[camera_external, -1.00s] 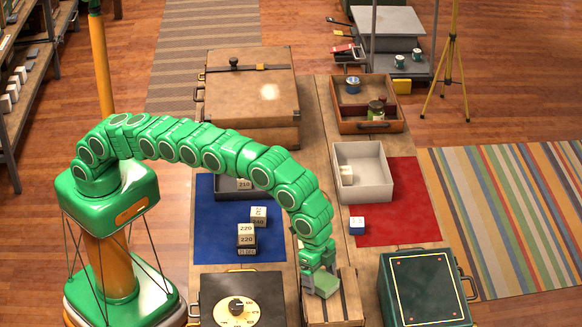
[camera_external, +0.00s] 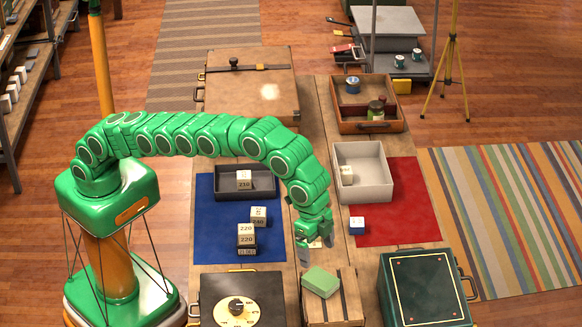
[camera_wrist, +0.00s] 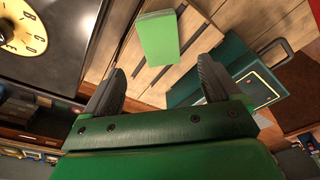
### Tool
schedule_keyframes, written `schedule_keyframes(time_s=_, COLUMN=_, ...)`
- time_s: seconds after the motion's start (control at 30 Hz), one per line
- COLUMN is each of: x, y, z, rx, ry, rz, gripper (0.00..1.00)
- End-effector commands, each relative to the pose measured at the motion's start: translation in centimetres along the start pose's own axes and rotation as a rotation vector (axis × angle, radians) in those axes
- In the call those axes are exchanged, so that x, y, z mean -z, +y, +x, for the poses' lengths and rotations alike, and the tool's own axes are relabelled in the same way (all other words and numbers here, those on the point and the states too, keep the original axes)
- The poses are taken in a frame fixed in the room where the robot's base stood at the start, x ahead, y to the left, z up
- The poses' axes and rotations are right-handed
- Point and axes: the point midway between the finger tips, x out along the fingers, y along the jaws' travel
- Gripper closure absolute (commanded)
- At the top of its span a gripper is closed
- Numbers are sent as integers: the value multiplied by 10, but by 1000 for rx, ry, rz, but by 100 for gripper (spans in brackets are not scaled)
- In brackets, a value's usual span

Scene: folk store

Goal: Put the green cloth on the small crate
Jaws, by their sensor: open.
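The green cloth (camera_external: 321,282), a folded light-green block shape, lies on top of the small wooden crate (camera_external: 344,308) with dark straps, at the front of the table. In the wrist view the cloth (camera_wrist: 158,38) rests on the crate's slats (camera_wrist: 140,78), beyond my fingers. My gripper (camera_external: 316,256) is open and empty, just behind and above the crate, apart from the cloth. In the wrist view my two dark fingers (camera_wrist: 160,85) are spread wide with nothing between them.
A black case with a dial (camera_external: 242,300) stands left of the crate, and a dark green case (camera_external: 424,289) stands right. Stacked number blocks (camera_external: 246,236) are on the blue mat (camera_external: 212,248).

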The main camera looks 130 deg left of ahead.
Motion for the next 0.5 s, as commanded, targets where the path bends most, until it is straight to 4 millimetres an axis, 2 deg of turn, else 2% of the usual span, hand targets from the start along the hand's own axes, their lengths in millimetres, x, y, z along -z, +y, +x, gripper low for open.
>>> schedule_keyframes(time_s=0.03, x=2, y=0, z=-8, rx=1, ry=6, rz=0, gripper=10)
schedule_keyframes(time_s=0.2, x=0, y=0, z=-19, rx=0, ry=-1, rz=0, gripper=10)
schedule_keyframes(time_s=0.5, x=0, y=0, z=-26, rx=0, ry=0, rz=-1, gripper=10)
